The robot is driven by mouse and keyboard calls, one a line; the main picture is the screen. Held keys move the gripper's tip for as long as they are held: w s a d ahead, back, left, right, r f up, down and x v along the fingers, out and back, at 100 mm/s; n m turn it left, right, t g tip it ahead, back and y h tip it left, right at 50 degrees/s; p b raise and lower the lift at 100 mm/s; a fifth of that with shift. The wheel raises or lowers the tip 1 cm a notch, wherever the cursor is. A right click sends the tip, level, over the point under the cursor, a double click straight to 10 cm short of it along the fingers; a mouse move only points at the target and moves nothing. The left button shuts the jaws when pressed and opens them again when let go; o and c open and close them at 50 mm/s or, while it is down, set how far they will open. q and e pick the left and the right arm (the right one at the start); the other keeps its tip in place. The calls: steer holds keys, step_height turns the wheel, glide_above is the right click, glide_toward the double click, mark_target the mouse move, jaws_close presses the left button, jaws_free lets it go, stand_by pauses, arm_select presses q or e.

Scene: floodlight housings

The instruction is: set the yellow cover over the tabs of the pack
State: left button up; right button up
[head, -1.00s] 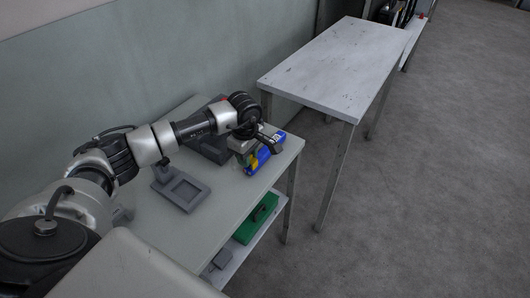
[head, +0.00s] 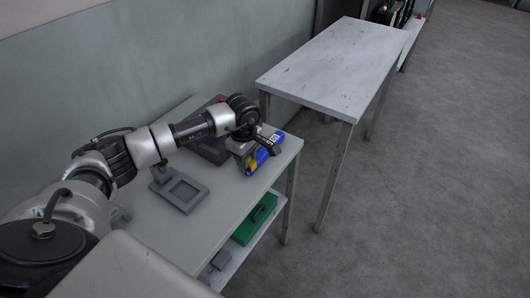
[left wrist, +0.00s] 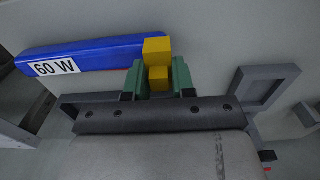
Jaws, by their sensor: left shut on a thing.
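The pack (head: 263,155) is a blue block with a white label, lying at the far right end of the near table. It also shows in the left wrist view (left wrist: 105,54), where the label reads "60 W". My left gripper (left wrist: 160,78) has green fingertips shut on the yellow cover (left wrist: 157,50). The cover is at the right end of the pack in that view. I cannot tell whether it touches the pack, and no tabs can be made out. In the head view my left gripper (head: 258,152) is over the pack's near side, partly hiding it. My right gripper is not in view.
A grey frame-shaped fixture (head: 194,205) lies on the near table (head: 155,230), left of the pack. A dark grey block (head: 210,153) stands behind. A green box (head: 255,219) sits on the lower shelf. A bare white table (head: 335,70) stands beyond a gap.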

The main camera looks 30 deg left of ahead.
arm_select(q)
steer(key=shift+f+b, duration=0.35)
steer(key=shift+f, duration=0.15)
steer(key=o, duration=0.9)
steer(key=shift+c, duration=0.2)
steer(key=shift+r, duration=0.1)
step_height(320, 180, up, 11)
steer(key=shift+f+b, duration=0.15)
steer(key=shift+b, duration=0.3)
steer(key=shift+f, duration=0.1)
